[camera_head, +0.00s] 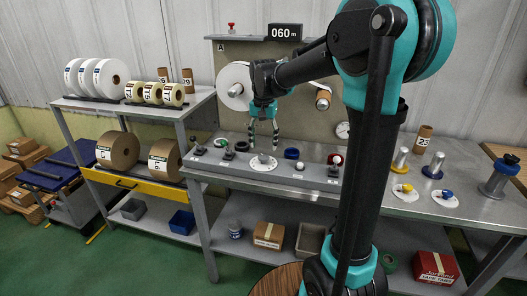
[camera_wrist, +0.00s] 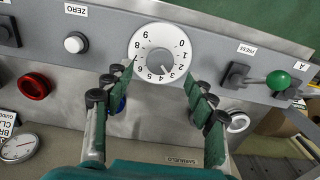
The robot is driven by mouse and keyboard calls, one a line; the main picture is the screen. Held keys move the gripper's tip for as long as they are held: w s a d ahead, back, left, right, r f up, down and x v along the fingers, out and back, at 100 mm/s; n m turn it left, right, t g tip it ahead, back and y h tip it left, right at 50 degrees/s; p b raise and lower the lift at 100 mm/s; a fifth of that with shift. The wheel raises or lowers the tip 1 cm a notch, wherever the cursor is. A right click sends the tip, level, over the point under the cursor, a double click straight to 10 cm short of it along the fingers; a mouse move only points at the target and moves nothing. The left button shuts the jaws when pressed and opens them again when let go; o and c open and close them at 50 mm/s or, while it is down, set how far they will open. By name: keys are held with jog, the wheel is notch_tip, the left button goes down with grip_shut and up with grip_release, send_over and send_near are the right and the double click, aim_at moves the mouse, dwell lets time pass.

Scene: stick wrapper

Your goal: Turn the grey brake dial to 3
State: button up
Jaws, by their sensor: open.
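The grey brake dial (camera_wrist: 159,58) is a round knob on a white disc with numbers from 0 to 9 around its rim. It lies in the upper middle of the wrist view, and its disc (camera_head: 262,163) shows on the grey panel in the head view. The knob's pointer is too small to read surely; it seems to lie near the 3 and 4 side. My gripper (camera_head: 264,134) is open and empty above the dial. In the wrist view my gripper (camera_wrist: 160,80) has its fingers apart on either side of the dial's lower part; contact cannot be told.
The panel also carries a white ZERO button (camera_wrist: 75,43), a red round button (camera_wrist: 34,86) and a green-knobbed PRESS lever (camera_wrist: 278,80). A display (camera_head: 285,32) reads 060 m.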

aim_at(263, 156)
notch_tip(263, 156, up, 7)
jog(key=shift+r, duration=0.15)
dwell(0.4)
